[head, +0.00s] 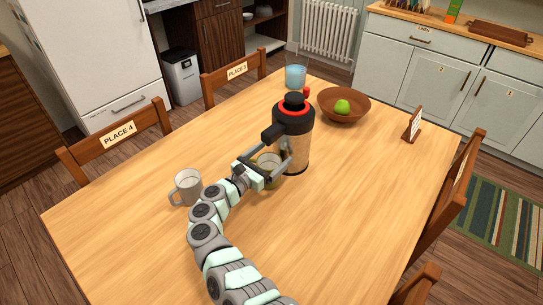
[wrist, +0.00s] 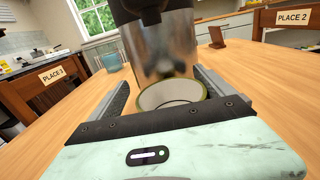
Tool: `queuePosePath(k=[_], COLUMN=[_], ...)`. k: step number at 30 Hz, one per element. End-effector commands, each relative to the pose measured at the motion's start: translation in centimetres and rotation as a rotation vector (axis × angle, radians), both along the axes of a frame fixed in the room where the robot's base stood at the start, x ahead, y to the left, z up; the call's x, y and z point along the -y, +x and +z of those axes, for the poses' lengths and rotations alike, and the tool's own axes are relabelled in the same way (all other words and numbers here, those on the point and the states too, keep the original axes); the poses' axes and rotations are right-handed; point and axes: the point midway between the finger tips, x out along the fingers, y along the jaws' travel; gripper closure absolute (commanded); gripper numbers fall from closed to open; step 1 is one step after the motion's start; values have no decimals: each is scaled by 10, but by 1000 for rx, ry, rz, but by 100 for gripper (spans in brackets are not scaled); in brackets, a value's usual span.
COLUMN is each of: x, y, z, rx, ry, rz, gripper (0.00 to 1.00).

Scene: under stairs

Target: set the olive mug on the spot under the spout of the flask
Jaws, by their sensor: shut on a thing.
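The flask (head: 293,140) stands upright on the table, with a black top, a red ring and a dark spout pointing left. In the wrist view its metal body (wrist: 172,50) rises right in front of my gripper. The olive mug (head: 268,179) is low beside the flask, at the spout's side. Its pale inside and olive rim (wrist: 171,94) show between the fingers in the wrist view. My gripper (head: 267,163) is shut on the mug, with one finger on each side. The spot under the spout is hidden, and I cannot tell whether the mug touches the table.
A grey mug (head: 187,187) stands left of my arm. A blue cup (head: 296,77), a brown bowl (head: 343,108) with a green fruit (head: 342,107), and a small sign (head: 413,124) are farther back. The table's right front is clear. Chairs surround the table.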

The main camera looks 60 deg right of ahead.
Motion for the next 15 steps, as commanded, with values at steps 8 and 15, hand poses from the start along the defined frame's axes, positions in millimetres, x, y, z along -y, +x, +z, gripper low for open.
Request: queuePosePath(k=[8, 15], x=[0, 0], y=[0, 0], z=[-3, -3], rx=[0, 0], ry=[0, 0], rz=[0, 1], gripper=[3, 0])
